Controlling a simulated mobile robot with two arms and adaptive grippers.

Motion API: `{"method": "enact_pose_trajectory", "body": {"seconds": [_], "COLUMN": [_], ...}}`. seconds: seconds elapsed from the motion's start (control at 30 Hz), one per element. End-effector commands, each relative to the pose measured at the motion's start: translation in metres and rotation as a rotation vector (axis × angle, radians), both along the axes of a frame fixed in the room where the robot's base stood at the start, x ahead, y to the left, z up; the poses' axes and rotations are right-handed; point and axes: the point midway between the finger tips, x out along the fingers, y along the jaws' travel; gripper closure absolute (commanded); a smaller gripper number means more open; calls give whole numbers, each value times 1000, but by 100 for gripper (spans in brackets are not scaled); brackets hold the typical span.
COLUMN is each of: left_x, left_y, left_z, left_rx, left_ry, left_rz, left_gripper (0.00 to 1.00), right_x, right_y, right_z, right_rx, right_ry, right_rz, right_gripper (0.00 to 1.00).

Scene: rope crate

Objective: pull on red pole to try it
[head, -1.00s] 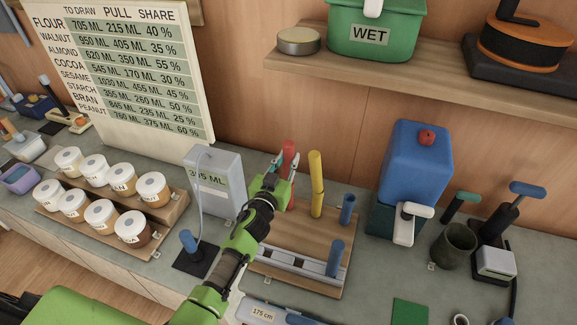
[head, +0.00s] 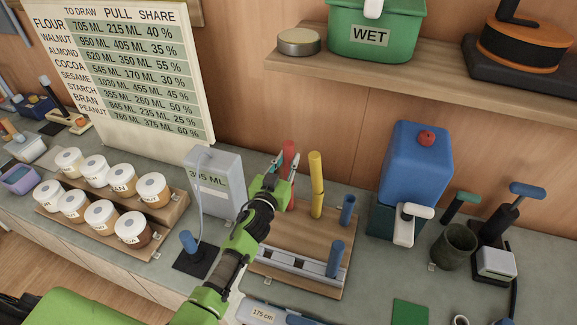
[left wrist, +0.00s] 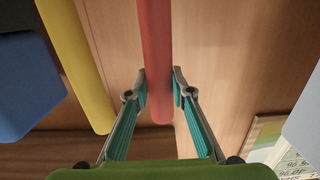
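The red pole (head: 289,150) stands at the back of a wooden board (head: 290,233) on the counter, left of the yellow pole (head: 316,180). My left gripper (head: 285,165) is at the red pole's upper part. In the left wrist view the teal-padded fingers (left wrist: 160,88) lie on either side of the red pole (left wrist: 155,45), close against it, and look shut on it. My right gripper is not in view.
A grey box labelled 305 ML (head: 212,184) stands close left of my arm. Short blue poles (head: 347,210) and a metal rail (head: 290,262) are on the board. A blue tank (head: 415,165) stands to the right, and a shelf (head: 420,80) hangs above.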

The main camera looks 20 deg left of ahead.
Motion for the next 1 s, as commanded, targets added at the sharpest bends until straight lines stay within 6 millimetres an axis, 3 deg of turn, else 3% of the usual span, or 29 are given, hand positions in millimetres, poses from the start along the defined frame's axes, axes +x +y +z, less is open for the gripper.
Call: {"method": "enact_pose_trajectory", "body": {"seconds": [0.03, 0.1, 0.57, 1.0], "left_x": [1, 1, -7, -86], "left_y": [0, 0, 1, 3], "left_z": [3, 3, 0, 5], "left_rx": [0, 0, 0, -1], "left_ry": [-6, -5, 0, 1], "left_rz": [-1, -1, 0, -1], "left_gripper": [76, 59, 59, 59], "right_x": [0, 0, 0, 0], "right_y": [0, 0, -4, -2], "right_z": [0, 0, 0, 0], "right_rx": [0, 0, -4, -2], "right_ry": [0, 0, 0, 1], "right_rz": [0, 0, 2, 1], "right_gripper": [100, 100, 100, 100]}}
